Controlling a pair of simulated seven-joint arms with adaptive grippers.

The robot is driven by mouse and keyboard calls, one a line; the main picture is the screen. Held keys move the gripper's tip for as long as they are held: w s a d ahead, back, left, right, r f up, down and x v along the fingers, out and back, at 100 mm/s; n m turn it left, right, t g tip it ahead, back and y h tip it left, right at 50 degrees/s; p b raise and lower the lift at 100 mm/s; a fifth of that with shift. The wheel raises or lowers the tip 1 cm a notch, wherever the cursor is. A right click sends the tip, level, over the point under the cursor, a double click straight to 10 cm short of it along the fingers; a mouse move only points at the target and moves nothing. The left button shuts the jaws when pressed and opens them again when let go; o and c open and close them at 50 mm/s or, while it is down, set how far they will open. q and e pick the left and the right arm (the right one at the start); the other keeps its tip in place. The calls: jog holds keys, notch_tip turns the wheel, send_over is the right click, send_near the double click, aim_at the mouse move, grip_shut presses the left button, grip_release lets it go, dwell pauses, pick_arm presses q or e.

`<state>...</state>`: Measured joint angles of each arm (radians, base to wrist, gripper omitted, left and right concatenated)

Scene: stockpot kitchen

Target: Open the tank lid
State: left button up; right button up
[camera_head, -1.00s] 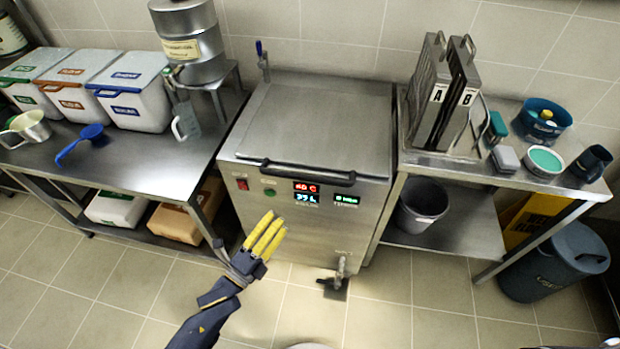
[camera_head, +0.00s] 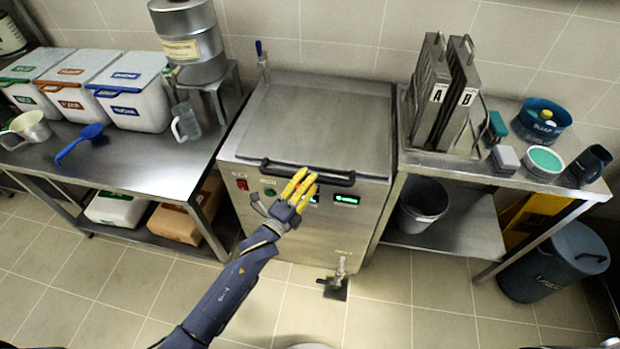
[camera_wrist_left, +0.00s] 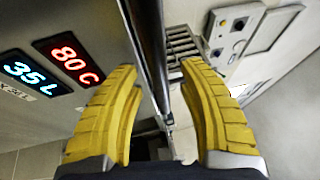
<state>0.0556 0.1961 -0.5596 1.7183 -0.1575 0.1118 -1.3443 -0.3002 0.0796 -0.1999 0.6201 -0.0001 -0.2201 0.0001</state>
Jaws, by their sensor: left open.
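The steel tank (camera_head: 330,215) stands in the middle of the head view with its flat lid (camera_head: 325,120) shut. A black bar handle (camera_head: 335,178) runs along the lid's front edge. My left gripper (camera_head: 302,180), with yellow fingers, is open at the handle's middle and hides part of the tank's display. In the left wrist view the dark handle bar (camera_wrist_left: 150,50) passes between the two open yellow fingers (camera_wrist_left: 160,95), with no clear grip on it. The red and blue display (camera_wrist_left: 50,70) shows 80 C and 35 L. My right gripper is not seen.
A left table holds white lidded bins (camera_head: 132,100), a blue scoop (camera_head: 80,142) and a steel urn (camera_head: 190,45). A right table holds plates A and B (camera_head: 440,95) and bowls. A drain tap (camera_head: 338,275) sits low on the tank front. The floor in front is clear.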

pick_arm(q)
jog(key=shift+w+d, duration=0.25)
jog(key=shift+w, duration=0.1)
grip_shut()
dwell(0.4)
